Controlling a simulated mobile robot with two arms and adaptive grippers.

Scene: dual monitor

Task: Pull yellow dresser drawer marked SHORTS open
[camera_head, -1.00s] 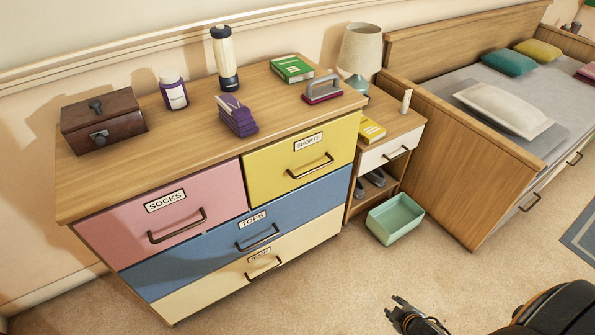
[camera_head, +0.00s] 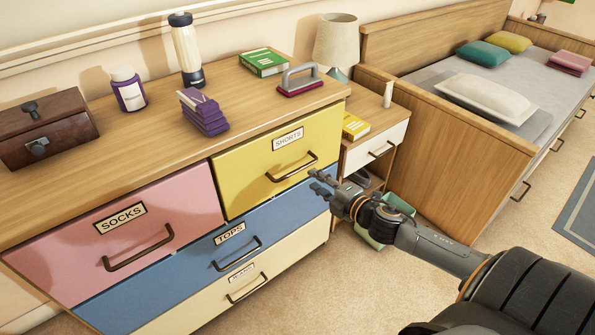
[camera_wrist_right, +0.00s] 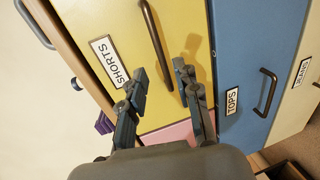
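The yellow drawer marked SHORTS (camera_head: 240,175) is closed at the upper right of the dresser front. Its dark bar handle (camera_head: 291,167) sits below the SHORTS label (camera_head: 288,138). My right gripper (camera_head: 317,183) is in front of the dresser, just right of and below the handle. In the right wrist view the gripper (camera_wrist_right: 160,78) is open and empty, with its two fingers apart. The drawer handle (camera_wrist_right: 157,45) lies beyond the fingertips, lined up between them and apart from them. My left gripper is not in view.
Below and beside are the pink SOCKS drawer (camera_head: 75,245) and blue TOPS drawer (camera_head: 190,265). A nightstand (camera_head: 398,118), a green bin (camera_head: 372,238) and a bed (camera_head: 450,165) stand to the right. Books, jars and a box (camera_head: 45,130) sit on top.

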